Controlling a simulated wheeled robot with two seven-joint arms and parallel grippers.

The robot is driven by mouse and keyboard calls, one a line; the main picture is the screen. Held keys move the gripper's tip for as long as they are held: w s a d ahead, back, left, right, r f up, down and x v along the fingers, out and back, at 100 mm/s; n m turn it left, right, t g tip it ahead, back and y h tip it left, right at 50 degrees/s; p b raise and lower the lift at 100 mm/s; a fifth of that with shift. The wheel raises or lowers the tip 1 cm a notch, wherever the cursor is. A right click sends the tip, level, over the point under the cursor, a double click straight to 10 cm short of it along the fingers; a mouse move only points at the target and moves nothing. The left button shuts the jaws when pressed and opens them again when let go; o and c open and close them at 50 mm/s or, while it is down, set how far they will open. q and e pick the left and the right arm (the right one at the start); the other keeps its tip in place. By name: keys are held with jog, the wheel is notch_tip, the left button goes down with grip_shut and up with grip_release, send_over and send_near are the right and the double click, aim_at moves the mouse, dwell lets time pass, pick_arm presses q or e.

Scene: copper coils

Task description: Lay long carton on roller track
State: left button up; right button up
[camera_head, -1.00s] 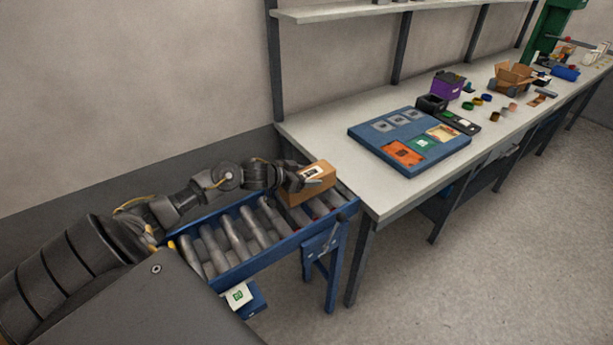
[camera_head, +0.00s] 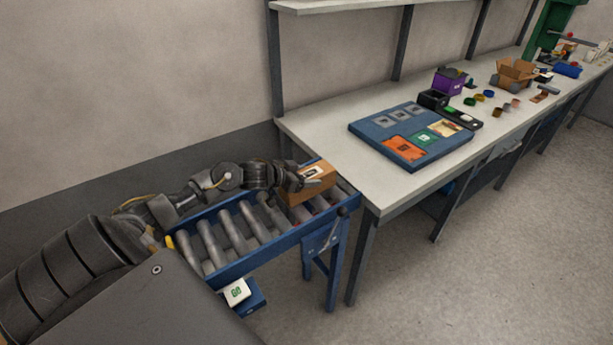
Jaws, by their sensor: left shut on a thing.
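The long carton (camera_head: 316,184) is a brown box with a dark-and-white label. It is at the far right end of the roller track (camera_head: 233,265), a blue frame with grey rollers. My left gripper (camera_head: 297,180) is shut on the carton, coming from its left side. The carton is low over the rollers; I cannot tell whether its underside touches them. My right gripper is not in view.
A long workbench (camera_head: 385,199) stands just right of the track, with a blue board (camera_head: 410,153) and small parts. A purple bin (camera_head: 448,80) and an open cardboard box (camera_head: 514,74) stand farther back. Bare rollers lie left of the carton.

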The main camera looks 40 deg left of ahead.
pick_arm(q)
jog(key=shift+r, duration=0.1)
jog(key=shift+s+p, duration=0.1)
jog(key=shift+p, duration=0.35)
dwell(0.8)
jog(key=shift+f, duration=0.4)
dwell(0.6)
jog(key=o, duration=1.3)
jog(key=shift+s+f, duration=0.1)
jog(key=v, duration=1.1)
